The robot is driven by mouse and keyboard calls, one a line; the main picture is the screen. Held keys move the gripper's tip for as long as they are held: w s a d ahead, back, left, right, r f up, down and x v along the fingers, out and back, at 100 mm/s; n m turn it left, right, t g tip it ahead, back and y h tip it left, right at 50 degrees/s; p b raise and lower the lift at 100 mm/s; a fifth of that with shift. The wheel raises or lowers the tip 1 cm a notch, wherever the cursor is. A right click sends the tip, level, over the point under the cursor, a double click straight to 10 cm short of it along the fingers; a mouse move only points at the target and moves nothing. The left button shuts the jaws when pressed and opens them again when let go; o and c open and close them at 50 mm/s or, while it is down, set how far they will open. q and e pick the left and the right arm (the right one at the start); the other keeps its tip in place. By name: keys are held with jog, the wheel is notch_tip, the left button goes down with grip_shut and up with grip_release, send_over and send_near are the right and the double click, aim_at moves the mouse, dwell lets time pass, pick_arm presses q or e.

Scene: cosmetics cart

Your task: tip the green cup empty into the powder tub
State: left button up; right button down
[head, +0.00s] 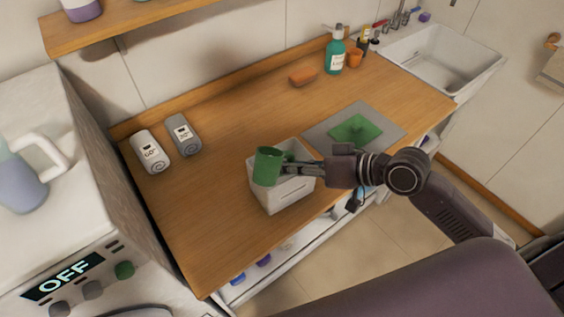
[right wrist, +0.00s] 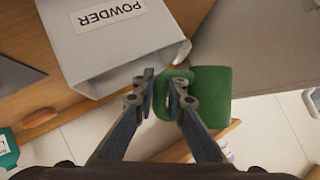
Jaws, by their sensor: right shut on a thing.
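The green cup (head: 267,167) is held over the left part of the white powder tub (head: 288,196) in the head view. Its rim faces mostly up with a slight tilt; its contents cannot be seen. My right gripper (head: 287,169) comes from the right and is shut on the cup. In the right wrist view the gripper (right wrist: 166,88) grips the green cup (right wrist: 210,97) at its near side, and the tub (right wrist: 110,45), labelled POWDER, shows at upper left. The inside of the tub is mostly hidden. My left gripper is not in view.
A grey mat (head: 317,134) with a green cloth (head: 355,130) lies right of the tub. Two rolled towels (head: 151,152) (head: 183,134) lie at left. A teal bottle (head: 335,52), orange cup (head: 354,58) and sponge (head: 302,76) stand behind. The counter left of the tub is clear.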

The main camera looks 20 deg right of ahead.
aim_at(275, 166)
jog(key=shift+w+d+m+g, duration=0.15)
jog(key=shift+w+m+g, duration=0.15)
jog(key=shift+m, duration=0.2)
jog(key=shift+s+r+m+g+y, duration=0.1)
jog(key=shift+s+m+g+y, duration=0.15)
jog(key=shift+y, duration=0.25)
jog(key=shift+s+a+r+m+g+y, duration=0.15)
jog(key=shift+s+a+m+g+y, duration=0.15)
jog(key=shift+m, duration=0.25)
jog(key=shift+s+a+r+m+g+y, duration=0.3)
jog(key=shift+m+g+y, duration=0.25)
jog(key=shift+m, duration=0.25)
jog(key=shift+s+a+m+y, duration=0.15)
jog(key=shift+m+y, duration=0.1)
jog(key=shift+m, duration=0.05)
jog(key=shift+w+d+r+m+g+y+p, duration=0.2)
jog(key=shift+r+m+g+y+p, duration=0.2)
jog(key=shift+m+y+p, duration=0.1)
dwell(0.7)
jog(key=shift+s+a+f+m+y, duration=0.15)
jog(key=shift+f+m+y, duration=0.15)
jog(key=shift+f+m, duration=0.2)
dwell(0.4)
jog(key=shift+r+m, duration=0.15)
jog(key=shift+m, duration=0.15)
